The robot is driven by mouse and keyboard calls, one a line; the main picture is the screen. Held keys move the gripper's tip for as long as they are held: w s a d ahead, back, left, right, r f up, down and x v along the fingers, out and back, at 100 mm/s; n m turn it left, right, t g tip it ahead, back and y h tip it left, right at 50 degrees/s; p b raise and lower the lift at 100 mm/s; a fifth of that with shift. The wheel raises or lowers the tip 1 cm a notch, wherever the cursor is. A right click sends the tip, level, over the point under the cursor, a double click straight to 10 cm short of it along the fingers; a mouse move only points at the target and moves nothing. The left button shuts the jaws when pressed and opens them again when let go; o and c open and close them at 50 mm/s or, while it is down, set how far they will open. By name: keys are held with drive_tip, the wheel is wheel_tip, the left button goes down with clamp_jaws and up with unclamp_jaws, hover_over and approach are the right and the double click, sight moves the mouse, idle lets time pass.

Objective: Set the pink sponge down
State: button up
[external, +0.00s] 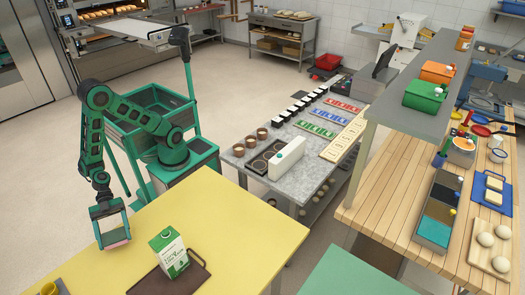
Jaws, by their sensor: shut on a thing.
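My gripper (114,236) is at the left of the external view, pointing down over the far edge of the yellow table (240,225). It is shut on the pink sponge (118,244). Only a thin pink strip of the sponge shows below the jaws; the rest is hidden by the gripper. I cannot tell whether the sponge touches the tabletop or hangs just above it.
A green and white milk carton (169,253) stands on a dark brown tray (196,282) to the right of my gripper. The table's right part is bare. A grey worktable (307,163) stands beyond.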

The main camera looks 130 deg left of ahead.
sight(117, 244)
drive_tip(key=shift+d+f, duration=0.15)
drive_tip(key=shift+f, duration=1.95)
drive_tip(key=shift+f, duration=0.1)
drive_tip(key=o, duration=1)
